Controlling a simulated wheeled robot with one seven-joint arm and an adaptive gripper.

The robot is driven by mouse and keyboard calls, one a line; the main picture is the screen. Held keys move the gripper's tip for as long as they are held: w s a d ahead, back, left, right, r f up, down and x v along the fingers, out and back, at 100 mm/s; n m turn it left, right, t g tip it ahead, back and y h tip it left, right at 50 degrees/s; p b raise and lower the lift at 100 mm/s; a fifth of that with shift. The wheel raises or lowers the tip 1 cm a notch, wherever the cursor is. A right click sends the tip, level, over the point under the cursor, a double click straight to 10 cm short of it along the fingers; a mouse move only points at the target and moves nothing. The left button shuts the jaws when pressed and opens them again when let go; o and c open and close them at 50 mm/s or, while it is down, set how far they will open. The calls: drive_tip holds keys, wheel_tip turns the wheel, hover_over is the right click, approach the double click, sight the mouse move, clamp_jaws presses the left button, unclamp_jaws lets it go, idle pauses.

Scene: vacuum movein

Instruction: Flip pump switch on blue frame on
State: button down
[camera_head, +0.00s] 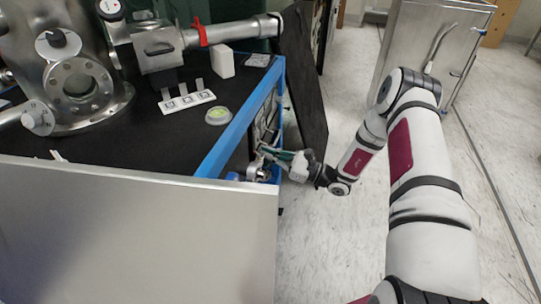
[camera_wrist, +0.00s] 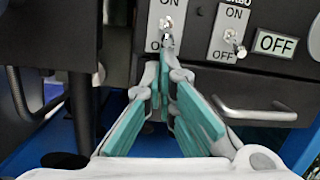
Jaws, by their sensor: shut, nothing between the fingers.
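The blue frame (camera_head: 240,122) edges the dark bench on its right side. In the wrist view a dark panel carries two toggle switches marked ON above and OFF below. The left toggle switch (camera_wrist: 166,23) has its lever pointing down toward OFF. The right toggle switch (camera_wrist: 235,42) also points down. The label naming the left switch is out of view, so I cannot tell which is the pump switch. My gripper (camera_wrist: 167,68) is shut and empty, its tips just below the left lever; contact is unclear. In the head view my gripper (camera_head: 265,153) is beside the frame.
A dark upright panel (camera_head: 303,85) stands behind the arm.

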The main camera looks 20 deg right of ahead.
drive_tip(key=shift+s+d+r+g+h+p, duration=0.1)
drive_tip(key=shift+d+r+g+h+p, duration=0.2)
drive_tip(key=shift+p, duration=0.55)
drive_tip(key=shift+s+d+r+g+h+p, duration=0.1)
drive_tip(key=shift+g+h+p, duration=0.2)
drive_tip(key=shift+h+p, duration=0.35)
drive_tip(key=shift+r+p, duration=0.1)
drive_tip(key=shift+p, duration=0.4)
drive_tip(key=g+h+p, duration=0.1)
drive_tip(key=p, duration=0.1)
drive_tip(key=r+g+h+p, duration=0.1)
drive_tip(key=h+p, duration=0.1)
drive_tip(key=d+r+g+h+p, duration=0.1)
drive_tip(key=p, duration=0.2)
drive_tip(key=shift+s+r+g+h, duration=0.25)
drive_tip(key=shift+s+g+h, duration=0.1)
drive_tip(key=shift+s+g, duration=0.05)
drive_tip(key=shift+r+p, duration=0.5)
drive_tip(key=shift+r, duration=0.3)
drive_tip(key=shift+w+r, duration=0.1)
